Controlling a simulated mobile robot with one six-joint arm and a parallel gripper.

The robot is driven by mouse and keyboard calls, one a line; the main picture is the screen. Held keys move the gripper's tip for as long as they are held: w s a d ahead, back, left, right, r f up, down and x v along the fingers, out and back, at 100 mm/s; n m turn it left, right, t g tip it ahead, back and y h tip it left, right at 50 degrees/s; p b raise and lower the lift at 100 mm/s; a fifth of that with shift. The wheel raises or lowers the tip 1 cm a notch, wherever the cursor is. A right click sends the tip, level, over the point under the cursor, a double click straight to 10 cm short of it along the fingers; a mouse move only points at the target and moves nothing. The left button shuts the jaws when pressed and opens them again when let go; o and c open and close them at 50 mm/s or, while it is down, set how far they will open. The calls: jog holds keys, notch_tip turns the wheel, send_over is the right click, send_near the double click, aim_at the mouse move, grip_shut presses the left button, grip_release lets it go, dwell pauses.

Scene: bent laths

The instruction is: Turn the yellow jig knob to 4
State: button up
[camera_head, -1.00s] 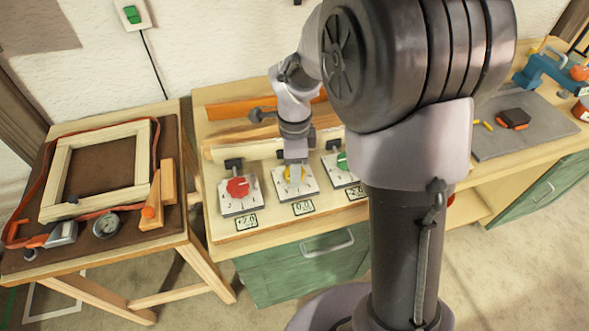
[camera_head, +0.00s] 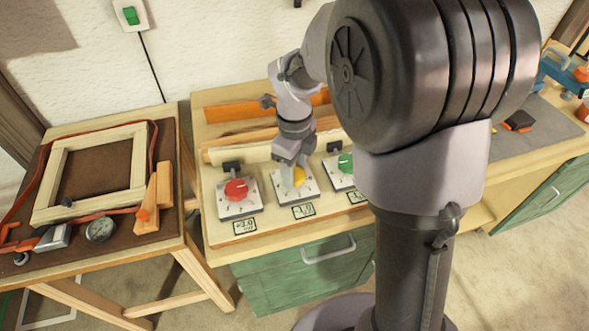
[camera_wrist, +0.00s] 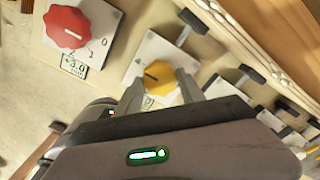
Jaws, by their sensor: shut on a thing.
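The yellow jig knob (camera_head: 298,176) sits on a white square dial plate (camera_head: 281,190) on the bench, between the red and the green knob. In the wrist view the yellow knob (camera_wrist: 160,80) shows between my fingers, with a dark pointer mark on its face. My gripper (camera_head: 292,172) reaches down from above and is shut on the yellow knob. My gripper's fingers also show in the wrist view (camera_wrist: 160,90). The small display (camera_head: 304,211) in front of the yellow knob's plate is too small to read surely. Most of the dial's numbers are hidden or unclear.
The red knob (camera_head: 236,189) is just left, and the green knob (camera_head: 346,162) just right, each on its own plate. Black clamps stand behind the plates. A side table (camera_head: 180,225) at left holds a wooden frame (camera_head: 50,165) and tools.

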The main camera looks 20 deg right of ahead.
dwell(0.4)
jog(key=o, duration=1.4)
jog(key=shift+c, duration=0.2)
notch_tip(320, 180, up, 17)
jog(key=p, duration=0.7)
jog(key=shift+r, duration=0.2)
